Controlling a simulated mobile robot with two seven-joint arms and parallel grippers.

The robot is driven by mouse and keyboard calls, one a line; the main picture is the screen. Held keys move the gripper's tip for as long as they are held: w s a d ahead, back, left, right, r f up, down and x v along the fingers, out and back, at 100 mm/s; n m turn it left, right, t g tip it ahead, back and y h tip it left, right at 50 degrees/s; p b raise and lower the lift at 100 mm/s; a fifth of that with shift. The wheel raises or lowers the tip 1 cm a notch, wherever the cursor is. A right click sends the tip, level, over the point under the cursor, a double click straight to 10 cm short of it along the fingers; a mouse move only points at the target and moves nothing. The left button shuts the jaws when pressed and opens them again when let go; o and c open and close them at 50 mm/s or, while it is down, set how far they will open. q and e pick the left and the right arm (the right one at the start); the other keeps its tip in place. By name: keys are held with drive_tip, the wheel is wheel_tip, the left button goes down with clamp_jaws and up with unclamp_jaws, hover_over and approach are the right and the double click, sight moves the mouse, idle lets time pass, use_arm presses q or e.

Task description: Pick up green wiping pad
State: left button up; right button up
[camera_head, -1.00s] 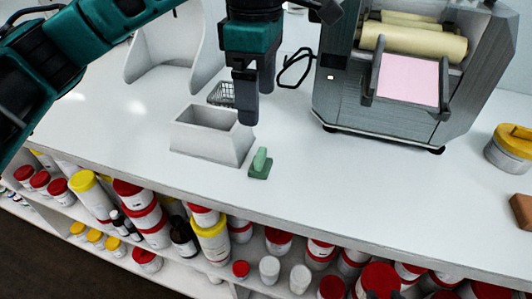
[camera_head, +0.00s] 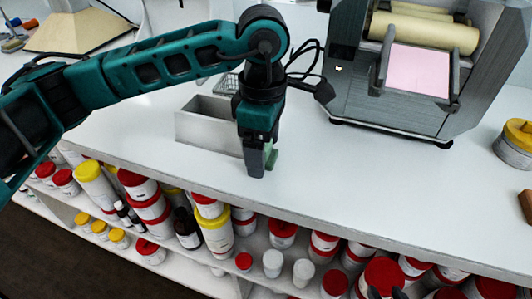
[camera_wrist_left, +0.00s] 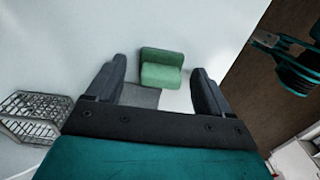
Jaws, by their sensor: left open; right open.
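The green wiping pad (camera_wrist_left: 162,69) lies on the white counter. In the left wrist view it sits just ahead of my left gripper (camera_wrist_left: 157,85), between the lines of its two spread fingers and apart from both. In the head view most of the pad (camera_head: 272,158) is hidden behind my left gripper (camera_head: 257,168), which points down at it near the counter's front edge. My left gripper is open and empty.
A white open box (camera_head: 205,133) stands left of the gripper, with a wire basket (camera_wrist_left: 34,116) nearby. A grey roller machine (camera_head: 400,80) is at the right back, beside a yellow-lidded jar (camera_head: 514,143). Shelves of containers (camera_head: 210,225) lie below the counter edge (camera_head: 330,235).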

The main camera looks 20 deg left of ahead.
use_arm(q)
drive_tip(key=c, duration=1.1)
drive_tip(key=shift+r, duration=0.2)
wheel_tip(320, 180, up, 20)
drive_tip(key=shift+f+p, duration=0.1)
drive_tip(key=shift+p, duration=1.15)
